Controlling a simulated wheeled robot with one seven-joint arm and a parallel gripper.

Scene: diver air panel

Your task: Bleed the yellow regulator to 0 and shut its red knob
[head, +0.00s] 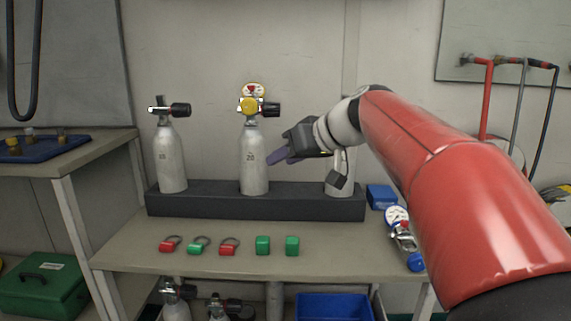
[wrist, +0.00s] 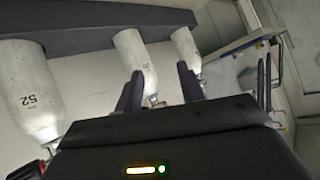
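The yellow regulator (head: 249,106) sits on the valve of the middle white cylinder (head: 254,160) in the head view. A round gauge (head: 255,90) stands above it, with a small red part (head: 250,89) in front; its reading is too small to make out. A black knob (head: 271,109) sticks out to its right. My gripper (head: 276,156) is right of the middle cylinder, below the regulator's height. In the wrist view its two dark fingers (wrist: 161,78) are apart, with nothing clearly held between them. I cannot make out the yellow regulator in the wrist view.
A dark rack (head: 230,204) holds the cylinders; one (head: 170,158) stands left, another (head: 338,184) is partly behind my arm. A gauge assembly with a blue knob (head: 415,262) lies at right.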

